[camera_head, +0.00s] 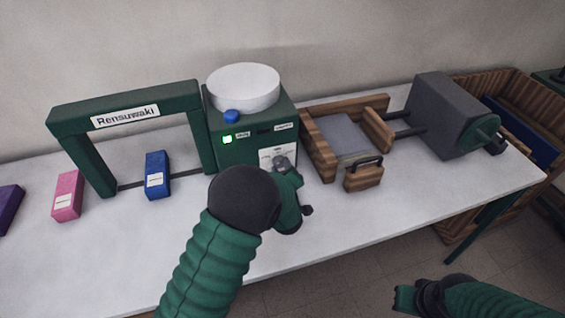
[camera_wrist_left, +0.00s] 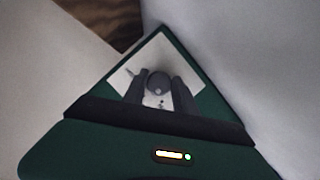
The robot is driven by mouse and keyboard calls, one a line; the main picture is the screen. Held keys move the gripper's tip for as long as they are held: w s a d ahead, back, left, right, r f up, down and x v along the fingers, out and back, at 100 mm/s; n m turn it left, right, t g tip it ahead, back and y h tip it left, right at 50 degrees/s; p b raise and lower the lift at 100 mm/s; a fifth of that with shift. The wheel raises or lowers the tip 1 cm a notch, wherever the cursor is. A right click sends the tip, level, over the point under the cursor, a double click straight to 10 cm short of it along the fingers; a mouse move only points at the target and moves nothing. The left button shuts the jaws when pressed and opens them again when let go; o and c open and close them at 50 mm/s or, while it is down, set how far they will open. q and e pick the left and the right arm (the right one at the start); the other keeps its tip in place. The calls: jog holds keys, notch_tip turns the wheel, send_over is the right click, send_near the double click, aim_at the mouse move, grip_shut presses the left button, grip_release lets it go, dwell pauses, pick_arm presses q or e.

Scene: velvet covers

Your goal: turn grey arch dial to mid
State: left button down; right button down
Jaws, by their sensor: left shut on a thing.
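The green arch (camera_head: 127,112) labelled "Rensuwaki" stands on the table, joined to a green control box (camera_head: 233,150). The box front has a white panel (camera_head: 265,155) with a grey dial (camera_head: 280,161). In the left wrist view the round grey dial (camera_wrist_left: 158,83) sits on the white panel (camera_wrist_left: 185,66) between the two dark fingers. My left gripper (camera_head: 283,168) is at the panel and shut on the dial. The gripper partly hides the dial and panel in the head view. My right gripper (camera_head: 405,298) is at the bottom right, away from the table; its jaws are unclear.
A blue block (camera_head: 157,183) lies under the arch, with pink (camera_head: 68,190) and purple (camera_head: 8,205) blocks to the left. A wooden tray (camera_head: 318,150) and a grey machine (camera_head: 442,110) stand right of the box.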

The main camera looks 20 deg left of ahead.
pick_arm(q)
jog(key=m+p, duration=0.1)
jog(key=p, duration=0.1)
jog(key=r+m+g+y+p, duration=0.1)
jog(key=p, duration=0.1)
jog(key=m+p, duration=0.1)
jog(key=p, duration=0.1)
jog(key=shift+w+a+r+m+g+y, duration=0.2)
jog(key=shift+m+g+y, duration=0.1)
jog(key=shift+y, duration=0.1)
jog(key=shift+d+f+m+g+y+p, duration=0.2)
jog(key=shift+m+g+y+p, duration=0.25)
jog(key=shift+m+p, duration=0.7)
jog(key=shift+w+n, duration=0.1)
jog(key=shift+n, duration=0.15)
jog(key=c, duration=1)
grip_release()
jog(key=shift+f, duration=0.15)
jog(key=shift+o, duration=0.2)
jog(key=shift+f, duration=0.1)
jog(key=shift+p, duration=0.3)
